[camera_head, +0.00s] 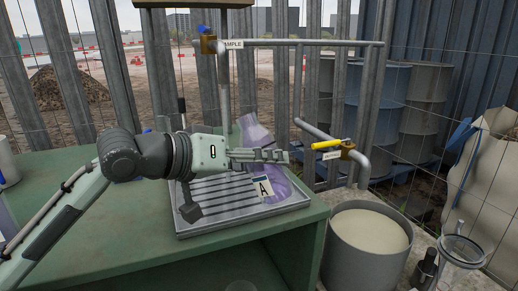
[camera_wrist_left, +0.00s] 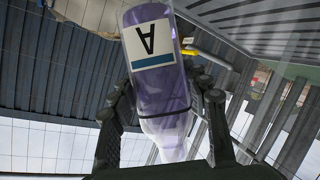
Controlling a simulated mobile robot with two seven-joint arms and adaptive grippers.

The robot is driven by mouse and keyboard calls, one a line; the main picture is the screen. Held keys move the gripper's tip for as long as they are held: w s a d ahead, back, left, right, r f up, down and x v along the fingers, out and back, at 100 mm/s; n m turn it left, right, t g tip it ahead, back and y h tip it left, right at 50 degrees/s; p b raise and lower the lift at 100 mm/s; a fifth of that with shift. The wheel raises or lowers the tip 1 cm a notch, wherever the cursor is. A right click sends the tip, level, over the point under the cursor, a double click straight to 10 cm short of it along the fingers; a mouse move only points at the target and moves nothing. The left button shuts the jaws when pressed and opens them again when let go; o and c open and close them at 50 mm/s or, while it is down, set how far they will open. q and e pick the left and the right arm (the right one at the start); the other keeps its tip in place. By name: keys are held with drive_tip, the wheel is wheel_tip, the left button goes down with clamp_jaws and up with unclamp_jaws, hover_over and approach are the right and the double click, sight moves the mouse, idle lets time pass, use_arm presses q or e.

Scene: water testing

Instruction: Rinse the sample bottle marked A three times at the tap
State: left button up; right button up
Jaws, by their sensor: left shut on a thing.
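The purple, see-through sample bottle (camera_head: 256,134) has a white label with a black A (camera_head: 264,187). My left gripper (camera_head: 272,156) is shut around its middle and holds it tilted over the ridged metal drain tray (camera_head: 210,226). In the left wrist view, the bottle (camera_wrist_left: 172,92) sits between both fingers of the left gripper (camera_wrist_left: 160,112), its label upside down. Whether the bottle touches the tray is unclear. A brass tap with a blue handle (camera_head: 208,44) stands behind, beside a SAMPLE sign. A second tap with a yellow handle (camera_head: 326,144) is to the right. My right gripper is out of view.
The tray lies on a green bench (camera_head: 120,225). A grey bucket of pale contents (camera_head: 366,255) stands right of the bench, below the yellow-handled tap. Pipes and a metal fence (camera_head: 300,85) close off the back. A clear container (camera_head: 462,248) is at the lower right.

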use_arm(q)
drive_tip(key=shift+s+d+f, duration=0.15)
drive_tip(key=shift+f, duration=0.35)
drive_tip(key=shift+r, duration=0.1)
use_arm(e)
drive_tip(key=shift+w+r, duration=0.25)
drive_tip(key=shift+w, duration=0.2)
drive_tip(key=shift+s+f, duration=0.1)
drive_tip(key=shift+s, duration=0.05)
use_arm(q)
drive_tip(key=shift+n, duration=0.3)
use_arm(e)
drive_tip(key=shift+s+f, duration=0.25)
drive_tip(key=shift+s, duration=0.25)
use_arm(q)
drive_tip(key=shift+s+d+r+n+g+h, duration=0.3)
drive_tip(key=shift+r+n+g+h, duration=0.1)
drive_tip(key=shift+r+n, duration=0.1)
drive_tip(key=shift+s+d+r, duration=0.1)
drive_tip(key=shift+r, duration=0.05)
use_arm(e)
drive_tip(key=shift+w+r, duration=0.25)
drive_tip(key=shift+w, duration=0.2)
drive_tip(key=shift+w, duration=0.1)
use_arm(q)
drive_tip(key=shift+f, duration=0.2)
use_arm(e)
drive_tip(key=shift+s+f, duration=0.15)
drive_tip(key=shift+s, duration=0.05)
